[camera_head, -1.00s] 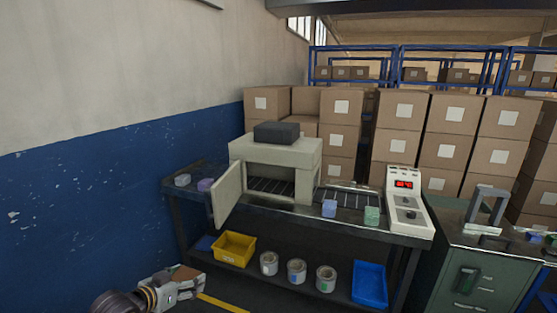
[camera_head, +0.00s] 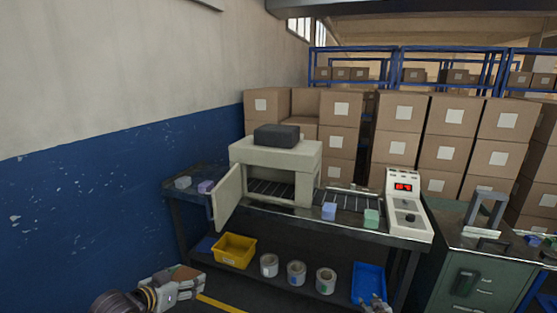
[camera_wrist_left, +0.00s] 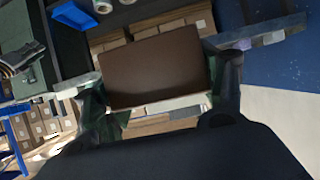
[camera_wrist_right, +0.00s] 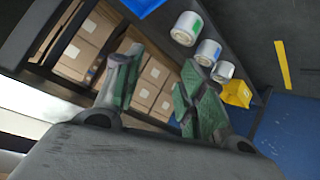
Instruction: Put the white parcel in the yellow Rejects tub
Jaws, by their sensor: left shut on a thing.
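The yellow tub (camera_head: 234,250) is on the lower shelf at the left; no label is readable. My left gripper (camera_head: 186,278) is low at the left, in front of the bench. It is shut on a brown block (camera_wrist_left: 155,68) with a pale lower edge, held between its fingers. My right gripper (camera_head: 375,303) shows at the bottom edge, by the blue tub. In the right wrist view its fingers (camera_wrist_right: 158,88) are apart with nothing between them.
The wrapper machine (camera_head: 275,165) has its door (camera_head: 226,198) swung open. Blue (camera_head: 329,210) and green (camera_head: 371,217) parcels lie to its right. Several rolls (camera_head: 296,273) and a blue tub (camera_head: 369,281) share the lower shelf. A green cabinet (camera_head: 470,280) stands right.

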